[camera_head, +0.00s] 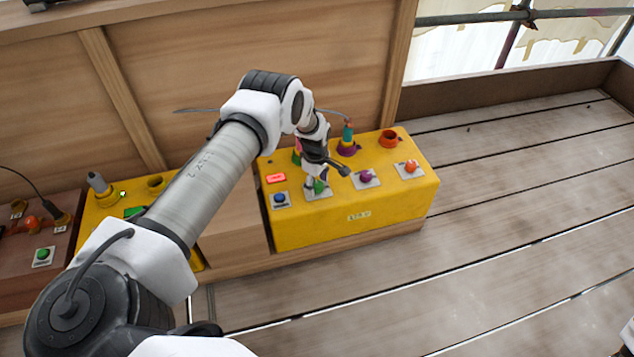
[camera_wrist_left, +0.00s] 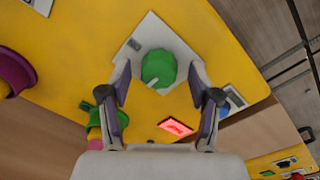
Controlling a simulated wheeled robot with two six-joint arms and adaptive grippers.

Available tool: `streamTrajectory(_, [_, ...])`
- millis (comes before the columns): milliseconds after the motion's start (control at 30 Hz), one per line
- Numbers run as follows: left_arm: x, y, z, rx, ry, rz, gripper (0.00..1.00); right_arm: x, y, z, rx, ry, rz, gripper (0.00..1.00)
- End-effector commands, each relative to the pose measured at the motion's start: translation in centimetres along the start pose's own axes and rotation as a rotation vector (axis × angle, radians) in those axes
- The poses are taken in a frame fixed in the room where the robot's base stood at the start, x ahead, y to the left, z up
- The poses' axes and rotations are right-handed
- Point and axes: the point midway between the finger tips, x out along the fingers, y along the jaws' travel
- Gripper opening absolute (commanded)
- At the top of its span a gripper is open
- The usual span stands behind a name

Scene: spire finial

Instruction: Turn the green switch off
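The green switch (camera_head: 320,187) is a round green knob on a white square plate, on the front top of the yellow box (camera_head: 345,228). In the left wrist view the knob (camera_wrist_left: 158,68) sits between the two fingertips. My left gripper (camera_head: 316,178) is over it, pointing down and partly hiding it in the head view. In the left wrist view my left gripper (camera_wrist_left: 158,76) is open, with a finger on each side of the knob and visible gaps. I cannot tell the knob's setting.
A blue knob (camera_head: 280,199), purple knob (camera_head: 366,176) and orange-red knob (camera_head: 410,166) flank it. A lit red panel (camera_head: 276,178) and upright plugs stand behind. Another green button (camera_head: 42,253) is on a brown box at left. The plank floor at right is clear.

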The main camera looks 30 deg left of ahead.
Motion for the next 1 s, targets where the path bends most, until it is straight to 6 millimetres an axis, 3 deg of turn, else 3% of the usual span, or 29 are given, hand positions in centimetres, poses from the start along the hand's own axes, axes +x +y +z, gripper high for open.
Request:
streamTrajectory(133, [-0.5,0.1,0.0,0.0,0.0,0.001,0.63,0.0,0.0,0.0,0.0,0.0,0.0,0.4])
streamTrajectory(233, [-1.9,0.1,0.0,-0.002,0.0,0.003,0.63,0.0,0.0,0.0,0.0,0.0,0.0,0.4])
streamTrajectory(500, [-8.6,0.1,0.0,-0.001,-0.001,0.003,0.63,0.0,0.0,0.0,0.0,0.0,0.0,0.4])
streamTrajectory(633, [-11.0,0.1,0.0,0.0,-0.001,0.002,0.63,0.0,0.0,0.0,0.0,0.0,0.0,0.4])
streamTrajectory(1000, [-12.0,0.0,0.0,0.0,0.0,-0.001,0.63,0.0,0.0,0.0,0.0,0.0,0.0,0.4])
